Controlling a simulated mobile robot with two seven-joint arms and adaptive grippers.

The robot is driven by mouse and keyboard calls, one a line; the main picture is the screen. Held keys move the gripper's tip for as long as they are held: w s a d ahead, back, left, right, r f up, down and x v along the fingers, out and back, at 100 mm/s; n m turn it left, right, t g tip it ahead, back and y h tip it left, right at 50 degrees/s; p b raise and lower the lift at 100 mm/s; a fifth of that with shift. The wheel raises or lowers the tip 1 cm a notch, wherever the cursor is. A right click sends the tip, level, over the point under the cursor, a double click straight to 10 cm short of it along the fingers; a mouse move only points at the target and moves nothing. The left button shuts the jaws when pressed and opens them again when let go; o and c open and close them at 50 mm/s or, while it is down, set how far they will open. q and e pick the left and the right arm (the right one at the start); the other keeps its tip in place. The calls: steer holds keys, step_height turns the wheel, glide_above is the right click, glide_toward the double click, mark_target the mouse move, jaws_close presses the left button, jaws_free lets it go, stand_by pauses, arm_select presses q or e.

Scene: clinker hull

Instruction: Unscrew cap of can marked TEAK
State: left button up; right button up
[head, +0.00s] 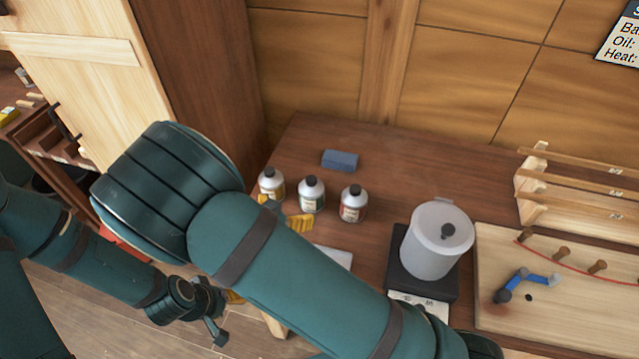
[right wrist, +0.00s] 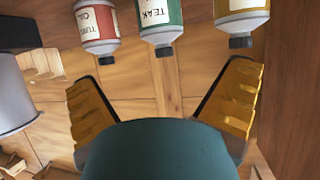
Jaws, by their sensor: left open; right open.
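The TEAK can is white with a green label (right wrist: 160,14) and a black cap (right wrist: 163,50). In the head view this can (head: 311,196) stands upright, the middle of three cans on the bench, its cap on. My right gripper (head: 284,211) is open and empty, close in front of the cans; its forearm hides part of it. In the right wrist view, which shows the cans upside down, the yellow fingers of this gripper (right wrist: 163,82) are spread, with the TEAK cap beyond the gap. My left gripper (head: 212,308) hangs low at left, away from the cans, partly hidden.
A yellow-labelled can (head: 271,184) and a red-labelled can (head: 352,204) flank the TEAK can closely. A blue block (head: 340,160) lies behind them. A grey pot (head: 437,241) sits on a black plate at right. A board with pegs (head: 575,296) lies further right.

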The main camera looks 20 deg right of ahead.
mark_target(308, 192)
steer(key=x, duration=1.3)
steer(key=shift+w+d+f, duration=0.15)
steer(key=shift+w+d, duration=0.05)
steer(key=shift+w, duration=0.1)
steer(key=c, duration=1.2)
